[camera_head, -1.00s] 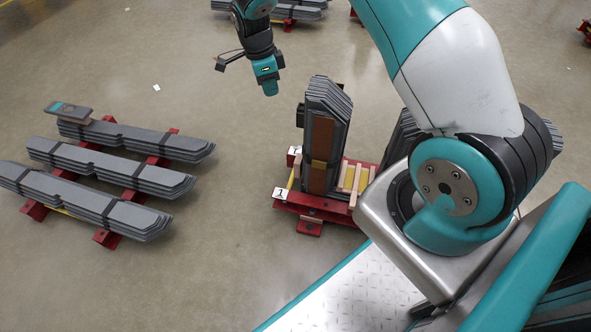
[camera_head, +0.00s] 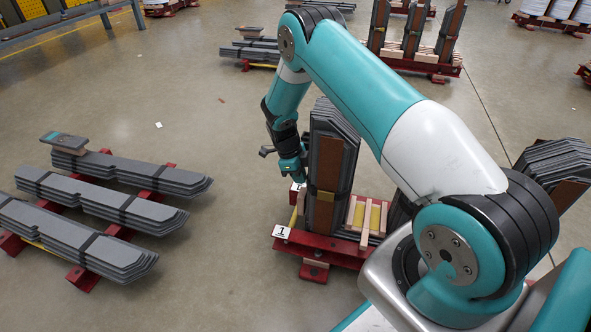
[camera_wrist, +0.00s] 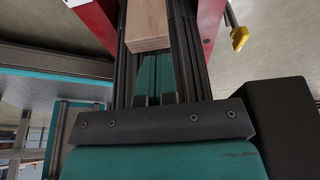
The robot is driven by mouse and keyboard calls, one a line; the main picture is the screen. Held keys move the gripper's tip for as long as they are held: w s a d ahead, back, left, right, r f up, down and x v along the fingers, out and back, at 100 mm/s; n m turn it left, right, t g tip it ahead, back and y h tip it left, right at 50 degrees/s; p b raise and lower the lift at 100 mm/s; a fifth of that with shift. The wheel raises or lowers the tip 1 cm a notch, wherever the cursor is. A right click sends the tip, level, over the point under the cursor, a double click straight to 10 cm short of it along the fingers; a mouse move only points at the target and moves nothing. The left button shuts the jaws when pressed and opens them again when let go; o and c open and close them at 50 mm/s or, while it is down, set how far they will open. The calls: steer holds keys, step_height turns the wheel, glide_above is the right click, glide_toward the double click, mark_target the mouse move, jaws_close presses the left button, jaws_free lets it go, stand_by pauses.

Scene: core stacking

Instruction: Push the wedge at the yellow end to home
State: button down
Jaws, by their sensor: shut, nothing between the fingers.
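My gripper (camera_head: 301,179) is low at the left side of the upright grey stack (camera_head: 327,165) on the red stand (camera_head: 345,252). In the wrist view its teal fingers (camera_wrist: 155,65) are together and empty. A pale wooden block (camera_wrist: 148,22) lies just beyond the fingertips, between dark upright edges; it may be the wedge, and I cannot tell if the fingers touch it. A yellow piece (camera_wrist: 239,38) sticks out beside the red frame in the wrist view. A yellow bar (camera_head: 294,216) shows at the stand's left end, near the white "1" tag (camera_head: 281,232).
Wooden strips with yellow between them (camera_head: 367,215) lie on the stand right of the stack. Flat grey stacks (camera_head: 100,205) rest on red supports at the left. More stacks stand behind. The floor between the left stacks and the stand is clear.

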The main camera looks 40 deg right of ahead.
steer(key=shift+f+b, duration=0.5)
steer(key=shift+f, duration=0.85)
steer(key=shift+f, duration=0.1)
steer(key=shift+f+b, duration=0.7)
steer(key=shift+f, duration=1.15)
steer(key=s+p+v, duration=0.1)
steer(key=p+v, duration=0.7)
steer(key=v, duration=0.6)
steer(key=shift+d+r, duration=0.3)
steer(key=shift+w, duration=0.15)
